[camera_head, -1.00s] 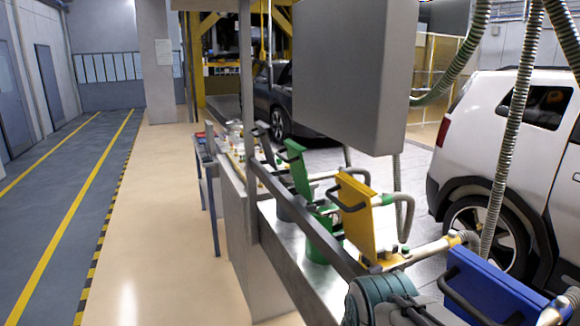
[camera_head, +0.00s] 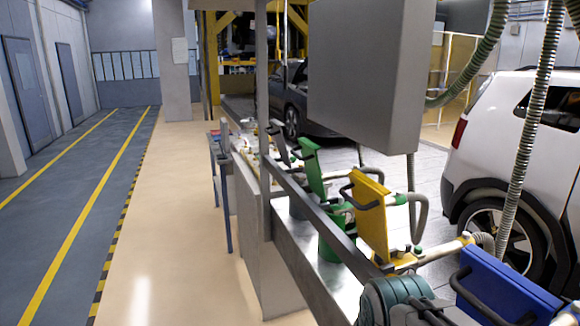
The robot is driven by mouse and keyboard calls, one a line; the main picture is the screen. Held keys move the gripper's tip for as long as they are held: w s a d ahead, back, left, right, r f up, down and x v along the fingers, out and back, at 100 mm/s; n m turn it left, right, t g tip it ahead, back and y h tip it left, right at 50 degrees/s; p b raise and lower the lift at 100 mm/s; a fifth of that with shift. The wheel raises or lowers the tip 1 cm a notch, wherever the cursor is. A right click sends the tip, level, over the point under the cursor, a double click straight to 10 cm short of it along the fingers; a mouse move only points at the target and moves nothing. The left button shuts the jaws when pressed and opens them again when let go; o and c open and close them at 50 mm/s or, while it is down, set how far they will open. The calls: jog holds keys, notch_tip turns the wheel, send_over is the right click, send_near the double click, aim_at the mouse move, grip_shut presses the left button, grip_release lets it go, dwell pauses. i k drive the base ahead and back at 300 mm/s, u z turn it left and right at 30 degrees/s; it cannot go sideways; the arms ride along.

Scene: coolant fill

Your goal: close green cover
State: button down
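The green cover (camera_head: 312,171) stands raised and tilted, with a dark handle on its left side. A green cylindrical container (camera_head: 329,245) is below and right of it, partly hidden by the grey rail. A yellow cover (camera_head: 371,216) with a dark handle stands raised in front of the green one. A blue cover (camera_head: 507,287) with a dark handle is at the lower right. My gripper is not clearly seen; a teal and dark rounded part at the bottom may belong to my arm.
A grey rail (camera_head: 318,212) and post run along the bench's left side. A large grey box (camera_head: 365,70) hangs above the covers. Ribbed hoses (camera_head: 531,110) hang at the right, beside a white car (camera_head: 530,160). The beige floor (camera_head: 180,220) at left is clear.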

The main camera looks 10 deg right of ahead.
aim_at(309, 150)
jog(key=u, duration=0.8)
jog(key=i, duration=0.9)
jog(key=u, duration=0.15)
